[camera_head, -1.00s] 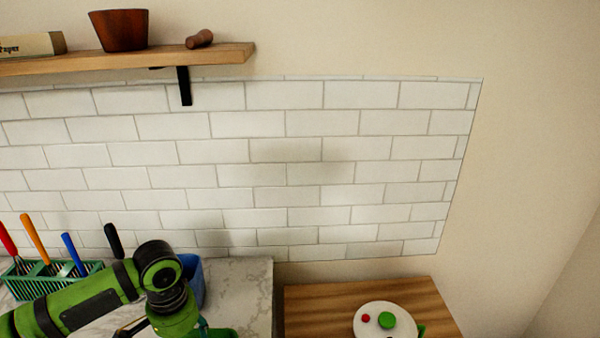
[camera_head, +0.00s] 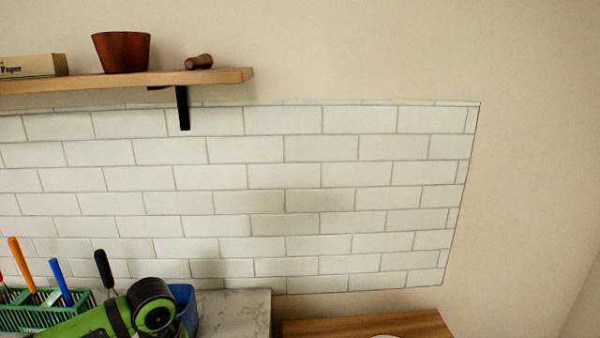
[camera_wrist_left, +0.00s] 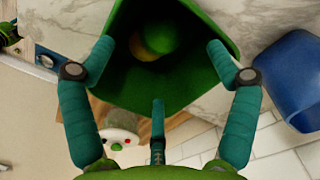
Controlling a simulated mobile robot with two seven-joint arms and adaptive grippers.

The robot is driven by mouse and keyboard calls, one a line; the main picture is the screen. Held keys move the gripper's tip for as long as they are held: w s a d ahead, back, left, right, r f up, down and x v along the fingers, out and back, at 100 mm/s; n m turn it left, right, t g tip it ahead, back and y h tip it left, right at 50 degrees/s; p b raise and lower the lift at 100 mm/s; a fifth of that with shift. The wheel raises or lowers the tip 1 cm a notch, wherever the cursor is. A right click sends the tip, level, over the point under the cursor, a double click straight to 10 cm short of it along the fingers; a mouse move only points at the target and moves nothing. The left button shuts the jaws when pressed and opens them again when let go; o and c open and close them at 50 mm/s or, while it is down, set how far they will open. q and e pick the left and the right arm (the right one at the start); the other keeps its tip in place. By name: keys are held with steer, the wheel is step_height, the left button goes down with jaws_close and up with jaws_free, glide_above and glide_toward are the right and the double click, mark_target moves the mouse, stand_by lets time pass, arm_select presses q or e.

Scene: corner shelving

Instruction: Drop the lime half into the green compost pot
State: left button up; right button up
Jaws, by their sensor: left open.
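In the left wrist view the green compost pot (camera_wrist_left: 130,85) fills the top middle, its open mouth facing the camera. Inside it lies a rounded green thing with a yellow-brown part, which looks like the lime half (camera_wrist_left: 160,38); I cannot tell whether it rests on the bottom. My left gripper (camera_wrist_left: 160,62) is open, its teal fingers spread in front of the pot's mouth with nothing between them. In the head view only my left arm shows; the gripper and pot are below the frame. My right gripper is not in view.
A blue container (camera_wrist_left: 300,80) stands on the marble counter (camera_head: 235,310) beside the pot; it also shows in the head view (camera_head: 186,300). A green rack (camera_head: 30,312) holds several coloured-handled utensils. A white plate (camera_wrist_left: 125,133) lies on the wooden surface (camera_head: 350,325). A wall shelf (camera_head: 130,80) is above.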

arm_select(q)
step_height(320, 180, up, 12)
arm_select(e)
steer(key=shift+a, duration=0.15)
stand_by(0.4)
